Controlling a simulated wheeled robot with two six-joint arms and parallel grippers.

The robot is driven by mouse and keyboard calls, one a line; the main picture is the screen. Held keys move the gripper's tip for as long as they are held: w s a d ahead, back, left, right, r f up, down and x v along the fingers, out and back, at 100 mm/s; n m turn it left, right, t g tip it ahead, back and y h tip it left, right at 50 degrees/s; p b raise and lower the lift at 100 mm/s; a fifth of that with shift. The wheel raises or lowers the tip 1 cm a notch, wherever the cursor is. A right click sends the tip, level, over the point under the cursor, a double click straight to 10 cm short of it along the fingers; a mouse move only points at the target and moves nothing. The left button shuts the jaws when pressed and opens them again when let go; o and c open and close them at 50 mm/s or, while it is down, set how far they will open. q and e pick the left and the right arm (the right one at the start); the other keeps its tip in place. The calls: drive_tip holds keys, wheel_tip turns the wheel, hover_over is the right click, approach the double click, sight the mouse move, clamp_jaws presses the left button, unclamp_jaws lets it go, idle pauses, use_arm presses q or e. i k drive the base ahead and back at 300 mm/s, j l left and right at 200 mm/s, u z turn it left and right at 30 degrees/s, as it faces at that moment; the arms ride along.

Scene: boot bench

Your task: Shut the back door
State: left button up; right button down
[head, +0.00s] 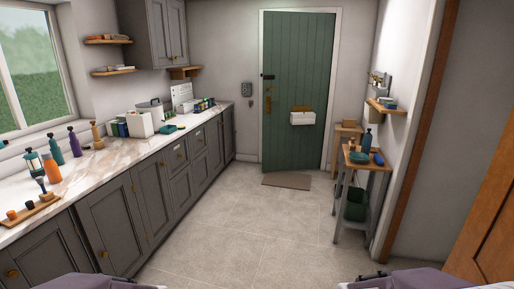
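The back door (296,70) is a green planked door in a white frame at the far end of the room. A dark latch (268,77) and a brass-coloured handle (268,104) sit near its left edge. A white box with a brown top (302,118) is on its lower middle. The door stands in or nearly in its frame; from here I cannot tell whether it is fully shut or slightly ajar. Purple-grey parts of my arms show at the bottom edge. Neither gripper is in view, and both are far from the door.
A brown mat (287,181) lies before the door. Grey cabinets with a marble counter (110,159) line the left, holding bottles and boxes. A narrow wooden-topped trolley (381,165) stands right, with a green bin (355,204) below. A wooden door (492,235) is near right. The tiled floor (250,230) between is clear.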

sight(297, 47)
drive_tip(key=i, duration=7)
